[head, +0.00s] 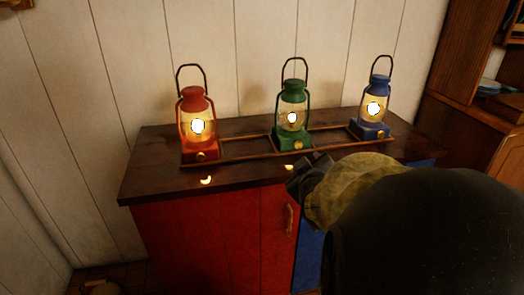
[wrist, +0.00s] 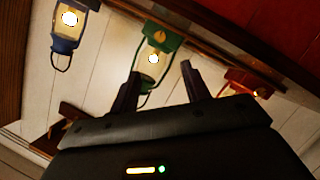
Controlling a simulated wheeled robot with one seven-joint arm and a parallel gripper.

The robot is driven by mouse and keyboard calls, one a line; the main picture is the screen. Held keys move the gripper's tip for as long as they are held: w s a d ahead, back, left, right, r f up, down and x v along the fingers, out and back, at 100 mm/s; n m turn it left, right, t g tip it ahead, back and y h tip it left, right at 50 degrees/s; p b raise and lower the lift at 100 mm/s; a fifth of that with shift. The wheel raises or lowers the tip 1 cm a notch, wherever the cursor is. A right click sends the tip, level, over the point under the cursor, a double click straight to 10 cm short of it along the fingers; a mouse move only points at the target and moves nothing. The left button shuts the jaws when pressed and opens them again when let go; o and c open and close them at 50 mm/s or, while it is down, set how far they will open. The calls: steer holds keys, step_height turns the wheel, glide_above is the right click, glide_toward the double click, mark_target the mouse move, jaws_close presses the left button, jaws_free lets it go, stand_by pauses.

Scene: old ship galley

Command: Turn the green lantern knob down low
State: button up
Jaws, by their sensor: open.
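The green lantern (head: 292,121) stands lit in the middle of a row of three on the cabinet top. Its brass knob (head: 298,145) shows low on the front of its base. In the wrist view the green lantern (wrist: 158,50) appears upside down, beyond my fingers. My gripper (head: 300,179) is in front of the cabinet's front edge, below and apart from the green lantern. In the wrist view my gripper (wrist: 160,82) is open, with nothing between its two fingers.
A lit red lantern (head: 197,125) stands to the left and a lit blue lantern (head: 373,108) to the right. A low wooden rail (head: 240,156) runs around the lantern bases. The dark cabinet top (head: 150,165) is bare at the left. A wooden shelf unit (head: 455,100) stands at the right.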

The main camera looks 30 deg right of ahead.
steer(key=w+a+f+m+g+y, duration=0.1)
steer(key=a+f+g+y, duration=0.4)
steer(key=a+f, duration=0.7)
steer(key=s+a+f+g+y, duration=0.1)
steer(key=s+a+f+g, duration=0.1)
steer(key=a, duration=0.3)
steer(key=s+a+f+m+g+y, duration=0.1)
steer(key=s+a+f+g, duration=0.1)
steer(key=s+a+f, duration=0.2)
steer(key=shift+a+g, duration=0.4)
steer(key=shift+a, duration=0.25)
steer(key=shift+s, duration=0.1)
steer(key=shift+c, duration=1.2)
